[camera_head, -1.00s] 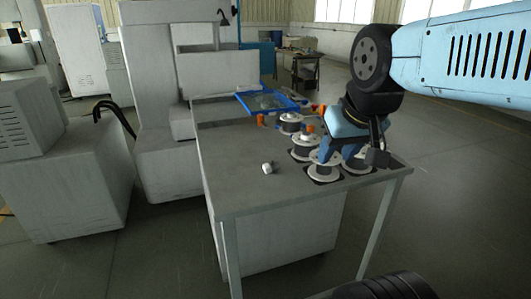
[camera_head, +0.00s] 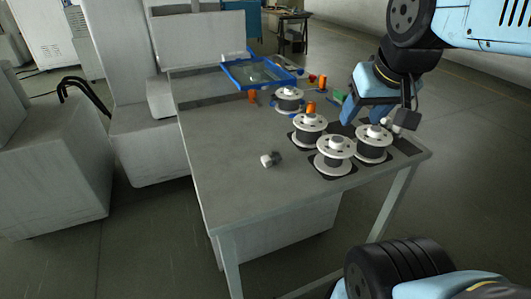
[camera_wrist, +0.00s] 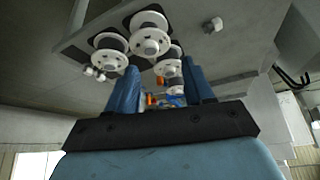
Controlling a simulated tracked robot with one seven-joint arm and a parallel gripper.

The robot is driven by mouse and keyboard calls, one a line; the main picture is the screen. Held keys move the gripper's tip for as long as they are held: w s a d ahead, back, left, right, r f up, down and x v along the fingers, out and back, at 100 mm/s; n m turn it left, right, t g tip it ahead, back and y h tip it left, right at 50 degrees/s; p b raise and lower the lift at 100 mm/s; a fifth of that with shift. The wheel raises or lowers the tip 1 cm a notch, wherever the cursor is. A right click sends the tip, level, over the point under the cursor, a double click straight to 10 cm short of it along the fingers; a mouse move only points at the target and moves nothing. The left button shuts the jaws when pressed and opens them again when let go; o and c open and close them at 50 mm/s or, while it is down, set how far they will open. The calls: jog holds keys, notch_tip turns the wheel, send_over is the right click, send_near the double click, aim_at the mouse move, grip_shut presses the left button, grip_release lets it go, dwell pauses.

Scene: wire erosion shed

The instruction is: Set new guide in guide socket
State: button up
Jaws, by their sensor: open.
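My gripper (camera_head: 362,112) is over the back right part of the grey table, behind and above the spools. In the wrist view its two blue fingers (camera_wrist: 158,90) are apart with nothing held between them. A small white and grey cylindrical piece (camera_head: 270,159) lies alone on the table, left of the spools; it may be a guide, but I cannot tell for sure. An orange piece (camera_head: 310,107) shows just behind a spool, and another orange piece (camera_head: 253,97) stands by the blue tray. I cannot make out which part is the guide socket.
Several wire spools (camera_head: 335,152) stand on dark pads at the table's right. A blue-rimmed tray (camera_head: 238,84) lies at the back. Small red (camera_head: 323,80) and green (camera_head: 338,97) items lie behind the spools. The table's front left (camera_head: 235,190) is clear. Grey machines stand left.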

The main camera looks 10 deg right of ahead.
jog(key=shift+o, duration=0.7)
jog(key=shift+w+a+n, duration=0.15)
jog(key=shift+w+n, duration=0.05)
jog(key=shift+n, duration=0.1)
jog(key=shift+o, duration=1)
jog(key=w+n+g, duration=0.1)
jog(key=w+a+f+n+g, duration=0.1)
jog(key=w+n, duration=0.1)
jog(key=w+a+n, duration=0.1)
jog(key=shift+w+f+n+g+h, duration=0.25)
jog(key=shift+f+n+g+h, duration=0.05)
jog(key=shift+f+g+h, duration=0.1)
jog(key=n+h, duration=0.8)
jog(key=n, duration=0.8)
send_near(266, 158)
jog(key=x, duration=0.9)
jog(key=shift+d+f, duration=0.2)
jog(key=shift+d, duration=0.1)
